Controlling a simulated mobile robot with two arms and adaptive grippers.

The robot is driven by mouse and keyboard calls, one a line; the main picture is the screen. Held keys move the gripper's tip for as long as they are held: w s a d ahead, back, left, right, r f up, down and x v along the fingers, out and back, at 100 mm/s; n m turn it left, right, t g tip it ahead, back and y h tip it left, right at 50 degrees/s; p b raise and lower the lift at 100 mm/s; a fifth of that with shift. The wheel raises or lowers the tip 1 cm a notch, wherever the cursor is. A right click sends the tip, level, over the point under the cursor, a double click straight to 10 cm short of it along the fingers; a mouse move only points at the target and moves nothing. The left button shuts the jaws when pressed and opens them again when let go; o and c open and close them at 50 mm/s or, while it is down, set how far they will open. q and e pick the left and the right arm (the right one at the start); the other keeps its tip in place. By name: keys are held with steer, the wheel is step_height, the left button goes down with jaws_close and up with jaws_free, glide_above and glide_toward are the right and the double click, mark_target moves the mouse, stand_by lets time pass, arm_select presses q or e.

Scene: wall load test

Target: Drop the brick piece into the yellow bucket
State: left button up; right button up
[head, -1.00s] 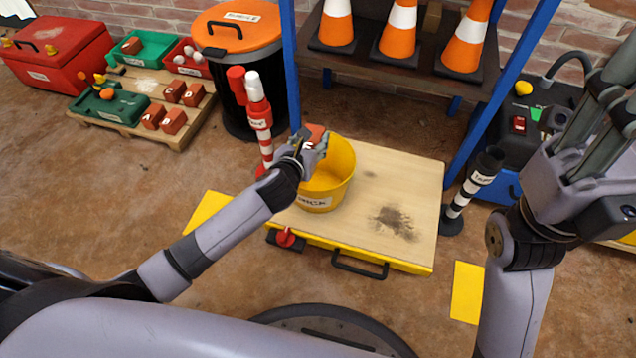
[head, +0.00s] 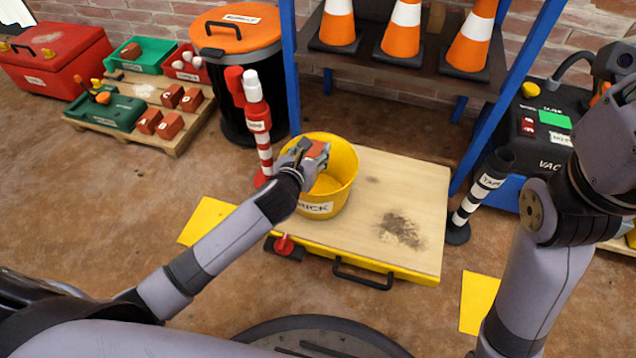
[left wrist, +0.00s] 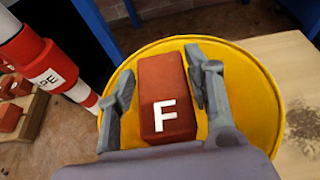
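The red-brown brick piece (head: 317,150) is between the fingers of my left gripper (head: 308,152), over the opening of the yellow bucket (head: 342,190). In the left wrist view the brick (left wrist: 166,98), marked with a white F, lies between the two grey fingers of this gripper (left wrist: 160,85), with the bucket's yellow inside (left wrist: 255,85) around and behind it. The left gripper looks shut on the brick, though a narrow gap seems to show at the left finger. The bucket stands upright on a wooden-topped platform. My right arm is at the right edge; its fingers cannot be made out.
The platform (head: 425,185) is clear right of the bucket, apart from a dark stain. A red-and-white post (head: 262,135) stands close behind the bucket on the left. A blue-framed shelf with cones (head: 404,40) is behind. A black-and-white post (head: 468,208) stands at right.

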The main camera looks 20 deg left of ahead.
arm_select(q)
steer(key=o, duration=0.5)
steer(key=shift+c, duration=0.2)
steer(key=shift+f, duration=0.15)
steer(key=v, duration=1.2)
